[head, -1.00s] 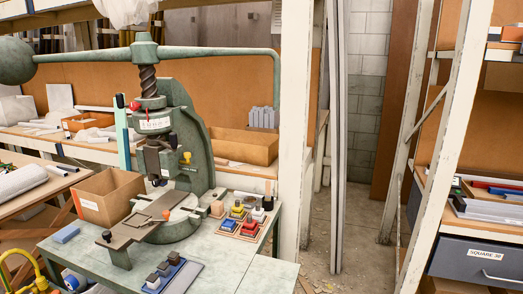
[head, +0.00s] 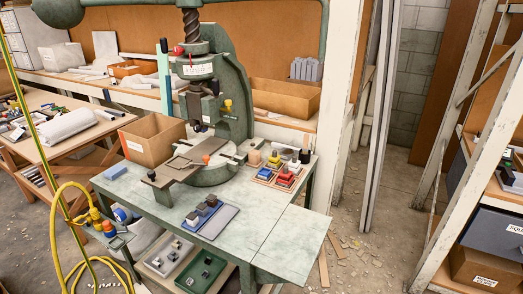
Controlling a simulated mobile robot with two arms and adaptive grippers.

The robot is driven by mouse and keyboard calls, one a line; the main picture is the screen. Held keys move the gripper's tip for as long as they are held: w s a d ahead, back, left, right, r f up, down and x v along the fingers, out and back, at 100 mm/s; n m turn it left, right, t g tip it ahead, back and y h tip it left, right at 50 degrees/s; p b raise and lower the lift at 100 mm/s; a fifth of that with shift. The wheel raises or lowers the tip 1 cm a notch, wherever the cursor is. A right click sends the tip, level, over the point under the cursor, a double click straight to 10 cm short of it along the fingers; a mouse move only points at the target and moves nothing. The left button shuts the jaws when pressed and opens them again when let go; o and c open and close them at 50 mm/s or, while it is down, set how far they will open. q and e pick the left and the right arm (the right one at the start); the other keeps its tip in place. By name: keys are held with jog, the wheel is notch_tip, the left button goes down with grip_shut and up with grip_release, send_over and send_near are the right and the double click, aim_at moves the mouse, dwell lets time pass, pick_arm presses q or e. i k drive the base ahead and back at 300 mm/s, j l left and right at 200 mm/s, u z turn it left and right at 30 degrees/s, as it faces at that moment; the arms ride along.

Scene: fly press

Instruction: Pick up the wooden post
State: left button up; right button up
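A small tan wooden post (head: 255,158) stands upright on the green bench (head: 262,222), just right of the fly press base. It is small in view, and I take it for the wooden post by its colour. The green fly press (head: 238,95) stands at the back of the bench, with a flat plate (head: 180,168) on its round bed. Right of the post, a tray (head: 262,173) holds yellow, red and white-topped pieces; a dark piece (head: 305,156) stands behind them. Neither of my grippers is in view.
A cardboard box (head: 152,140) and blue block (head: 115,172) are left of the press. A blue-grey tray (head: 218,222) with dark blocks lies in front. A yellow hose (head: 58,215) hangs at left. The bench's front right is clear. A white upright (head: 345,100) stands behind it.

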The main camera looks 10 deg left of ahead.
aim_at(254, 156)
jog(key=i+l+u, duration=0.1)
jog(key=i+l, duration=0.15)
jog(key=i+l+u, duration=0.1)
jog(key=l, duration=0.3)
jog(key=i+l+u, duration=0.15)
jog(key=i+l, duration=0.15)
